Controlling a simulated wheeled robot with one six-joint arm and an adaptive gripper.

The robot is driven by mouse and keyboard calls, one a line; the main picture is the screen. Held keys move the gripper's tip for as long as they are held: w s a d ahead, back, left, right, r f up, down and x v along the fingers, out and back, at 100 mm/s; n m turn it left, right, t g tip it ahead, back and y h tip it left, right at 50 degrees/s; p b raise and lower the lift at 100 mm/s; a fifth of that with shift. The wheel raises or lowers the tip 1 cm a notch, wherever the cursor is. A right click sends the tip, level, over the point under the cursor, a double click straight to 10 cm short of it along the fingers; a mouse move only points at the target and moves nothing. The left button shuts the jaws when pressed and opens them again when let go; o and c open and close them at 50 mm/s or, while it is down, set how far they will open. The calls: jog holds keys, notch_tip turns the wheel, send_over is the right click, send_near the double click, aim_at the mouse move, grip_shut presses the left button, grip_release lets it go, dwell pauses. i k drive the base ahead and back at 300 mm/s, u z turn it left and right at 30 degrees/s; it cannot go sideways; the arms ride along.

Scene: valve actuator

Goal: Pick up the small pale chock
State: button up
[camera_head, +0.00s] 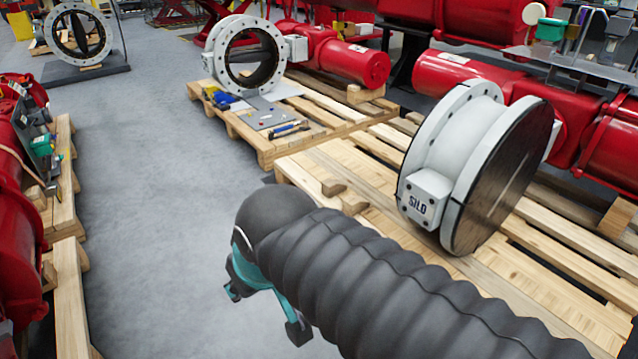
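Two small pale wooden chocks lie near the left end of the near pallet (385,185), just above my arm in the picture. One chock (333,187) lies farther back, and the other (354,206) lies nearer, close to the dark arm cover. I cannot tell which of them the task names. My gripper (266,311) hangs over the grey floor, left of the pallet and apart from both chocks. Its two teal and dark fingers are spread, with nothing visible between them. My sleeved arm hides part of the near pallet.
A heavy white flanged valve marked SILO (432,190) stands on the near pallet. A farther pallet (268,150) bears tools, another valve (245,60) and a red actuator (345,62). Red equipment on pallets lines the left edge. The grey floor aisle (140,170) is clear.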

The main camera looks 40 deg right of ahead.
aim_at(352, 205)
jog(key=i, duration=2.6)
jog(key=z, duration=3.1)
